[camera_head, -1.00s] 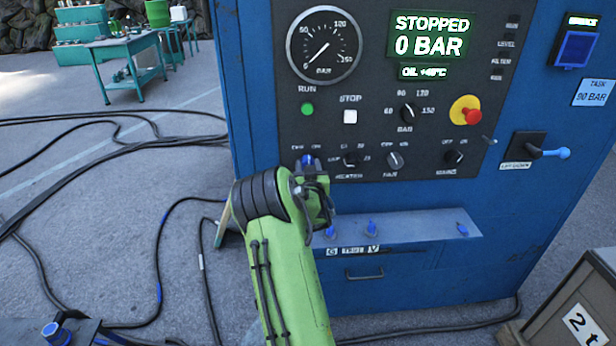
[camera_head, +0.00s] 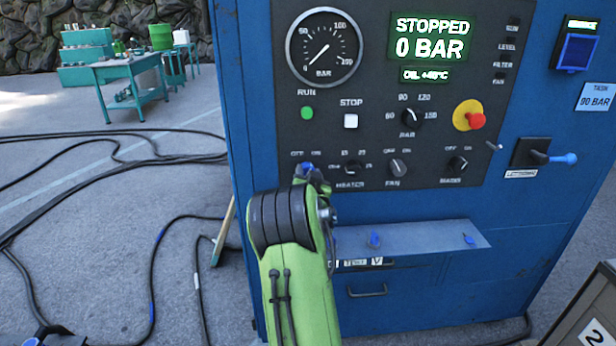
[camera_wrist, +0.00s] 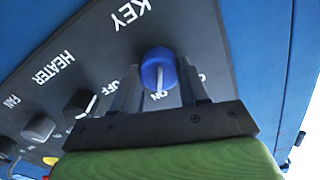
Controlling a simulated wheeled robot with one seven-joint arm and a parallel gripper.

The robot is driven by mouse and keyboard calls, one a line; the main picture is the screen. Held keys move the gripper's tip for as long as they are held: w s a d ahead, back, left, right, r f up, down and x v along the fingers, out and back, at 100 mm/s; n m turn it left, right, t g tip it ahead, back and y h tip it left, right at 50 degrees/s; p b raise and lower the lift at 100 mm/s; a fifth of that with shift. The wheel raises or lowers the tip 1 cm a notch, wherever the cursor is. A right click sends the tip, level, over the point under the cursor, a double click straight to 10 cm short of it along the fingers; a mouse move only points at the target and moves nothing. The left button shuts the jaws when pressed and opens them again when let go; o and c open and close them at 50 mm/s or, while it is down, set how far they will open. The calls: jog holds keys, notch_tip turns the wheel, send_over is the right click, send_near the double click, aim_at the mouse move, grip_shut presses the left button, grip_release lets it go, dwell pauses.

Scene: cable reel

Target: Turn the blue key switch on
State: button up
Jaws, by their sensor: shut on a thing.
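The blue key switch (camera_wrist: 158,68) is a round blue knob on the dark control panel, below the "KEY" lettering in the wrist view. A pale line on its face points down in that view, toward lettering that reads "ON". My gripper (camera_wrist: 160,82) has one finger on each side of the knob and is shut on it. In the head view the blue key switch (camera_head: 305,168) shows only in part behind my gripper (camera_head: 316,178), with OFF and ON labels above it. The green display (camera_head: 432,37) reads STOPPED, 0 BAR.
The heater knob (camera_head: 351,169) and fan knob (camera_head: 397,168) sit close to the right. A shelf (camera_head: 425,240) with blue pieces juts out below the panel. A red emergency button (camera_head: 476,121) and blue-handled lever (camera_head: 560,158) are farther right. Cables (camera_head: 110,165) cross the floor.

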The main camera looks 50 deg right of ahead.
jog(key=o, duration=1.1)
jog(key=shift+c, duration=0.2)
jog(key=b+v, duration=0.2)
jog(key=v, duration=1.4)
jog(key=shift+d, duration=0.1)
